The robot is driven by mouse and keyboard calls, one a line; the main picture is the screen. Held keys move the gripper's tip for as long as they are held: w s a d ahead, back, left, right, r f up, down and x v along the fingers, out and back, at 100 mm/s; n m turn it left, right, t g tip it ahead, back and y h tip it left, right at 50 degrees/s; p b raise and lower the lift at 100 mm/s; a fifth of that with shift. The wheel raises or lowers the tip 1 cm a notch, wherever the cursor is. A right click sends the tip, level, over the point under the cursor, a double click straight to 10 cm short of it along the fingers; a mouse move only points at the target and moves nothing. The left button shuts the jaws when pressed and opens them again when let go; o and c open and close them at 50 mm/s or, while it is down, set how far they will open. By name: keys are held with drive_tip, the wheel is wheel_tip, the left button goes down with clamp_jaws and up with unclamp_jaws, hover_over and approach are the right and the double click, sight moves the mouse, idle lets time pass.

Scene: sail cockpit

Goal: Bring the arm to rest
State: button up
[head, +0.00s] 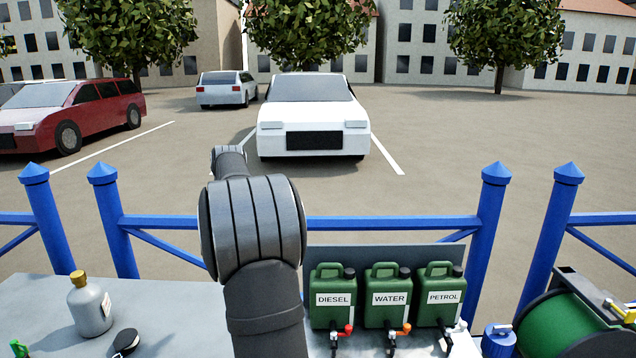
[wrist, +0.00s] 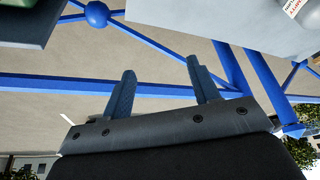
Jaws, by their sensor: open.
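My gripper (wrist: 161,66) shows in the wrist view with its two fingers spread apart. Nothing is between them. Behind them I see a blue railing and bare ground, and the fingers touch nothing that I can make out. In the head view my dark grey arm rises from the bottom centre and reaches forward over the railing's line. My gripper cannot be made out there, hidden by or beyond my own arm.
Green DIESEL (head: 332,312), WATER (head: 388,312) and PETROL (head: 438,312) cans stand right of my arm before a grey panel. A grey bottle (head: 92,310) stands on the grey counter (head: 40,300) at left. A blue railing (head: 390,223) crosses behind. A green reel (head: 560,335) is at right.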

drive_tip(key=s+d+m, duration=0.1)
drive_tip(key=d, duration=0.5)
drive_tip(key=shift+s+d+f+m, duration=0.15)
drive_tip(key=shift+d+f+m, duration=0.15)
drive_tip(key=shift+d, duration=0.1)
